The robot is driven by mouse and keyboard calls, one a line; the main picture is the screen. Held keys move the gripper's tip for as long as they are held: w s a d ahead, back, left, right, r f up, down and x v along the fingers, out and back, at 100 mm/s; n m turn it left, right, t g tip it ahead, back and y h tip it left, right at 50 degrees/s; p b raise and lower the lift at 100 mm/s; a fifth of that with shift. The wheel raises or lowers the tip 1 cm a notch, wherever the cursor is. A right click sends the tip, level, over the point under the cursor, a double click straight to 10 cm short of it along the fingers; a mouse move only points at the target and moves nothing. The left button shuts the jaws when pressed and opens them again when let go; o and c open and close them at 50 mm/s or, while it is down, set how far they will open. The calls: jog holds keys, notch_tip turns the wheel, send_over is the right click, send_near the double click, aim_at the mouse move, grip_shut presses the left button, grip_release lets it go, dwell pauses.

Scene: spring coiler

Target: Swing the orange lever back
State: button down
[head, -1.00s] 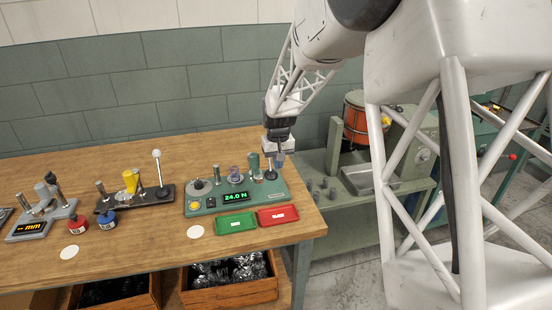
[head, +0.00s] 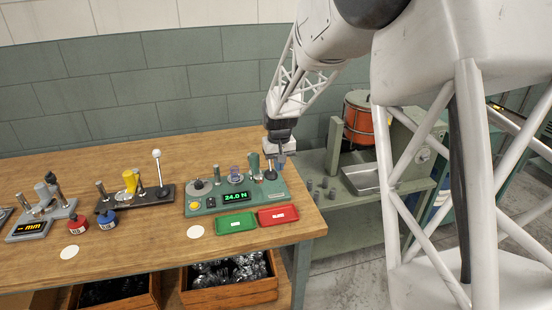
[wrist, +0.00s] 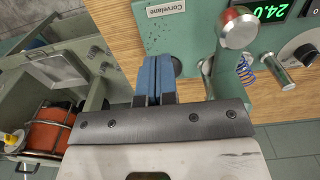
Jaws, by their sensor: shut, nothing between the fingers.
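I cannot make out a clearly orange lever in either view. The green device (head: 225,202) with a lit display stands at the right end of the bench, and its panel also shows in the wrist view (wrist: 190,32). A green column (head: 254,163) and a short dark post (head: 271,172) stand at its right end. My gripper (head: 281,166) is just right of that post, low over the device's back right corner. In the wrist view the blue fingers (wrist: 155,80) are shut together and empty, beside the column with a round metal end (wrist: 237,28). Contact cannot be told.
Green (head: 237,221) and red (head: 278,216) trays lie in front of the device. A black device (head: 135,200) with a white-knobbed lever stands to the left. A green machine with an orange drum (head: 358,125) is beyond the bench's right edge. The bench behind the devices is bare.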

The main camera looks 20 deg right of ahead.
notch_tip(320, 180, up, 7)
jog(key=shift+r, duration=0.2)
dwell(0.7)
